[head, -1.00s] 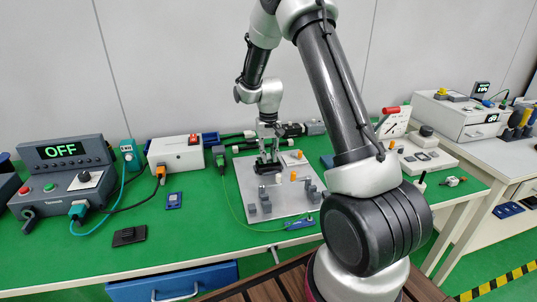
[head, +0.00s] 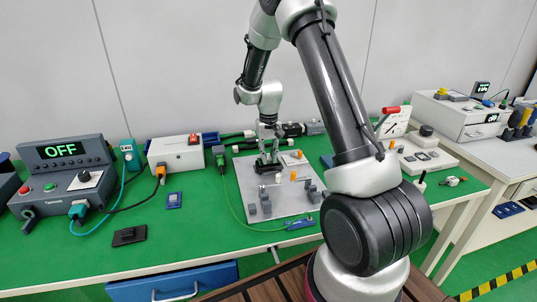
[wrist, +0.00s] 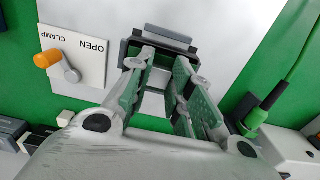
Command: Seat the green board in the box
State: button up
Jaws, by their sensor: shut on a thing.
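The fingers hide much of the board. The dark grey box (wrist: 181,36) lies at the fingertips in the wrist view. In the head view the box (head: 262,168) sits on the grey plate, with my gripper (head: 268,150) right above it. I cannot tell whether the board touches the box or is inside it.
A lever with an orange knob (wrist: 47,58) stands on a white OPEN/CLAMP label beside the box. Small grey blocks (head: 266,207) stand on the plate's front. A green-plugged cable (wrist: 262,110) runs close by on the right in the wrist view. Free green bench lies front left.

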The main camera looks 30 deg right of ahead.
aim_at(269, 158)
jog(key=shift+f, duration=0.65)
jog(key=o, duration=1)
jog(key=shift+c, duration=0.2)
notch_tip(269, 158, up, 12)
